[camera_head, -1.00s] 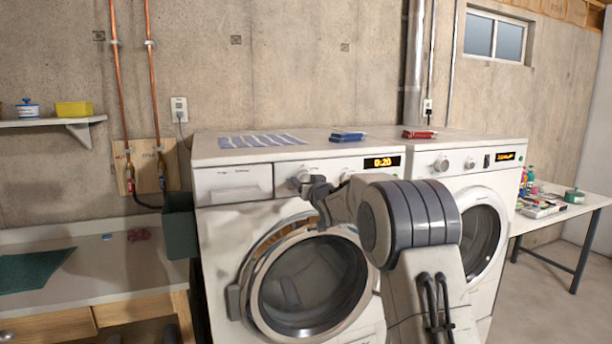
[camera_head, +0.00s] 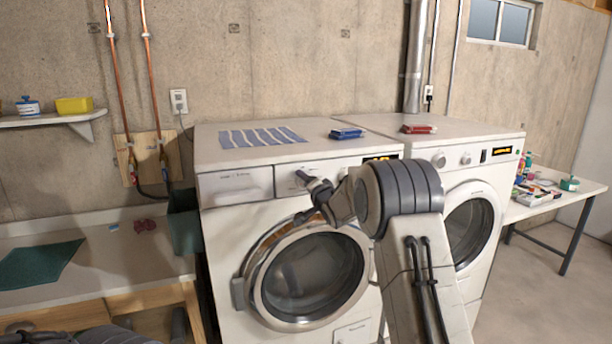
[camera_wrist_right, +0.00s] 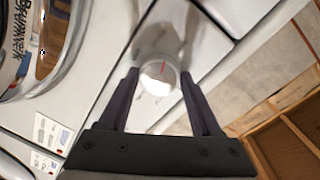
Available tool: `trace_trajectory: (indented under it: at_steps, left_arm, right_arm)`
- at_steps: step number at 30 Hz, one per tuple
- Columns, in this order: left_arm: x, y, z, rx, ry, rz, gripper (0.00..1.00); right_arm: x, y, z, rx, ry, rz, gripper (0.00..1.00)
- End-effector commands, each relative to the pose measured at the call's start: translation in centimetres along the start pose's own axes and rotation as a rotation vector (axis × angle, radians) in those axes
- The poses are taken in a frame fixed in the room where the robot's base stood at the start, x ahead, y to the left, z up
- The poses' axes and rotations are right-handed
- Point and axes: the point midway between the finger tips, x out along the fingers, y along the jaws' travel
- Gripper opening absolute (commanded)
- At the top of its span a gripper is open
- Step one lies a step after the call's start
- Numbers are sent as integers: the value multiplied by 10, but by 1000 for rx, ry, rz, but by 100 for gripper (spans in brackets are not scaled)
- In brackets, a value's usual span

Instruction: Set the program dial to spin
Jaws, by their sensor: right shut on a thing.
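The left washing machine (camera_head: 222,225) has a white control panel with a drawer at its left. Its round program dial (camera_wrist_right: 158,72) is silvery, with a red mark on its face in the right wrist view. My right gripper (camera_head: 308,180) is at the panel, and its two dark fingers (camera_wrist_right: 159,76) close on the dial's sides. In the head view the gripper and wrist largely hide the dial, and my arm partly covers the orange display (camera_head: 381,158). The panel's printed program marks are too small to read.
A second machine (camera_head: 497,178) stands at the right. A striped cloth (camera_head: 262,137), a blue item (camera_head: 346,133) and a red item (camera_head: 418,129) lie on top. A counter (camera_head: 125,252) is at the left, and a table (camera_head: 550,208) with small objects is at the right.

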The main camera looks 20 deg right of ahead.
Motion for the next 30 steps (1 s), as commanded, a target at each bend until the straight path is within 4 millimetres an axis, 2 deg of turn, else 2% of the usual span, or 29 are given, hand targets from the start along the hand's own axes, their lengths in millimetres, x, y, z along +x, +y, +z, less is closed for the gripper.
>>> trace_trajectory:
  at_steps: [1, 3, 12, 30]
  left_arm:
    - [-9, 1, 0, 0, 0, 0, 50]
    - [-14, 1, -1, -1, 0, 0, 50]
    - [-28, 2, -2, -2, 0, 0, 50]
    - [-34, 2, -2, -2, 0, 0, 50]
  right_arm:
    - [0, -1, -1, 41, -6, 5, 9]
    - [0, -1, -1, 96, -11, 5, 9]
    - [0, 0, 0, 277, -25, 1, 9]
    - [0, 2, 1, 361, -32, -1, 10]
